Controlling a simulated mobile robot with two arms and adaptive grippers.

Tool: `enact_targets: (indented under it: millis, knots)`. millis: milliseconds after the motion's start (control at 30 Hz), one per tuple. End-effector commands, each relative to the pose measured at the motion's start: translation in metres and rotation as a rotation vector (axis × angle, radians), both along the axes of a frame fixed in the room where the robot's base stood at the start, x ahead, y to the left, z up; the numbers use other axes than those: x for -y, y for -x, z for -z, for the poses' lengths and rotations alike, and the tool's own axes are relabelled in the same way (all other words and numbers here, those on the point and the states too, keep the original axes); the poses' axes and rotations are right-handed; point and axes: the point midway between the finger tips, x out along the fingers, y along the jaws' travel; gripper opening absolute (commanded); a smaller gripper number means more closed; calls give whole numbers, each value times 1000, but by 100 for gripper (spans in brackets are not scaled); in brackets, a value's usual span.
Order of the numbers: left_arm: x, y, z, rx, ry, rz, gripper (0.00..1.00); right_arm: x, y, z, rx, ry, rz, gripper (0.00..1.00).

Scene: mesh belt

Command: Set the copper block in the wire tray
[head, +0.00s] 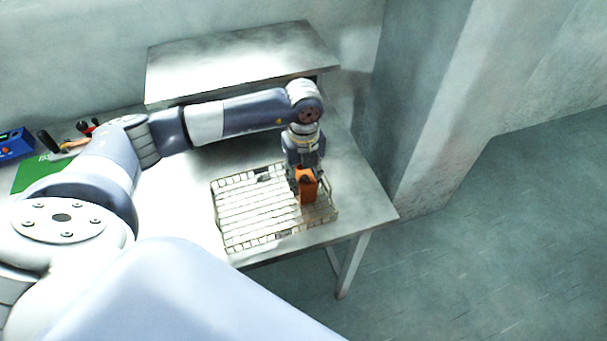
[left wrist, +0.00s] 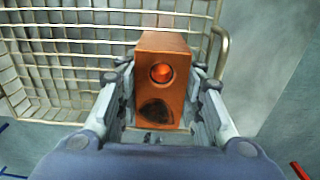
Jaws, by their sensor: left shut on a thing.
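The copper block (head: 307,188) is an orange-brown upright box at the right part of the wire tray (head: 250,240). My left gripper (head: 305,172) comes down from above and is shut on the block. In the left wrist view the copper block (left wrist: 163,70) sits between both fingers of my left gripper (left wrist: 160,105), with a round hole and a dark patch on its face. The wire tray (left wrist: 60,48) shows behind it as a metal grid with a rim. I cannot tell whether the block touches the tray's bottom. My right gripper is not in view.
The tray stands on a metal table (head: 355,190) near its front right edge. A raised shelf (head: 240,60) stands at the back. A blue device (head: 15,143), a green mat (head: 35,172) and several tools lie at the left. A wall pillar rises to the right.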

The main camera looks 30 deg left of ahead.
Motion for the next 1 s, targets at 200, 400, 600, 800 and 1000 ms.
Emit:
enact_targets:
  millis: [200,400,600,800,1000]
  knots:
    - [0,0,5,2,0,0,0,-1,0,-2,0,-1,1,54]
    - [0,0,9,2,1,0,0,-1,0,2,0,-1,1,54]
    - [0,0,8,1,1,1,43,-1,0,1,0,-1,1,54]
    - [0,0,6,1,1,0,43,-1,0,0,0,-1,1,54]
    - [1,-1,-13,6,2,1,43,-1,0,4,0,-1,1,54]
